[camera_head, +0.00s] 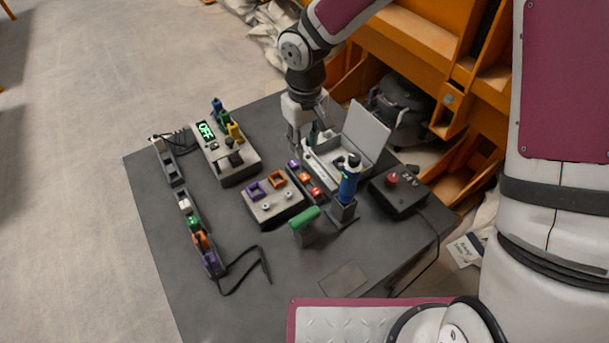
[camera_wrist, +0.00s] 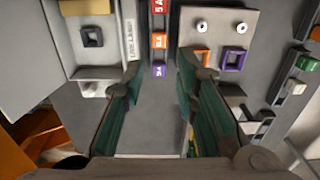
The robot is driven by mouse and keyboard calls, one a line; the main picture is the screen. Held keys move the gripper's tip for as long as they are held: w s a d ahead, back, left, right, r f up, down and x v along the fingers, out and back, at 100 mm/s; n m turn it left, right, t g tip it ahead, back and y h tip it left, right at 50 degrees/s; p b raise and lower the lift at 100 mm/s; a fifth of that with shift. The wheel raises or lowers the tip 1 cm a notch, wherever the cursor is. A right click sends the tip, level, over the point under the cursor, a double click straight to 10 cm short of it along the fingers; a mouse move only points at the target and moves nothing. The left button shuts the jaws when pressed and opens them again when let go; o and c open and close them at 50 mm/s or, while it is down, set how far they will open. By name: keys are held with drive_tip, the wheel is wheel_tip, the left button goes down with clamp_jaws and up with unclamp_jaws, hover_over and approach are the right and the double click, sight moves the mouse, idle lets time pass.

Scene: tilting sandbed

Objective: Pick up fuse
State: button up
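A row of small labelled fuses lies on the table between the open box and the grey block. The purple fuse (camera_wrist: 158,71), orange fuse (camera_wrist: 159,41) and red fuse (camera_wrist: 158,6) run up the wrist view. In the head view the purple fuse (camera_head: 294,165) is farthest, then the orange fuse (camera_head: 305,178) and the red fuse (camera_head: 316,191). My gripper (camera_head: 309,138) points down beyond the row's purple end. In the wrist view my gripper (camera_wrist: 158,75) is open, its two green-padded fingers apart with nothing held. The purple fuse appears between the fingertips; the height gap is unclear.
The open grey box (camera_head: 323,176) with raised lid stands right of the fuses. The grey block (camera_head: 262,214) with purple and orange frames is left. A blue-handled tool (camera_head: 348,180), green handle (camera_head: 304,217), 24V box (camera_head: 400,198) and OFF-display unit (camera_head: 235,172) stand around.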

sight(306, 178)
wheel_tip(306, 178, down, 13)
drive_tip(key=shift+d+p, duration=0.1)
drive_tip(key=shift+p, duration=0.2)
idle(0.4)
clamp_jaws()
